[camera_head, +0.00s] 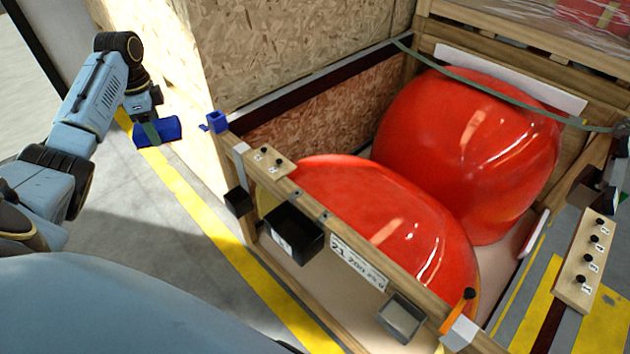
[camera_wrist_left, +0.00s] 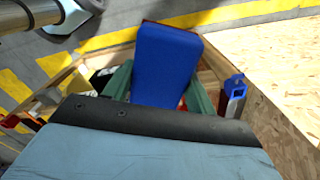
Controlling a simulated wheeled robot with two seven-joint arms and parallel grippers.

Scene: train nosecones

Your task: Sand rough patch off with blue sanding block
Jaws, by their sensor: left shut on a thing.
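The blue sanding block (camera_head: 157,131) is held in the air at the left, outside the crate and above the floor. My left gripper (camera_head: 150,127) is shut on it. In the left wrist view the blue block (camera_wrist_left: 165,62) sits between the two green fingers of the left gripper (camera_wrist_left: 160,95). Two glossy red nosecones lie in the crate, a front one (camera_head: 375,205) and a rear one (camera_head: 470,140). The block is well apart from both. I cannot make out a rough patch on their visible surfaces. My right gripper is not in view.
The wooden crate's front rail carries a black bin (camera_head: 294,234), a grey tray (camera_head: 401,317), a small peg board (camera_head: 270,161) and an orange-handled tool (camera_head: 458,310). A blue bracket (camera_head: 217,121) tops its corner. A green strap (camera_head: 480,88) crosses the rear nosecone. Left floor is open.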

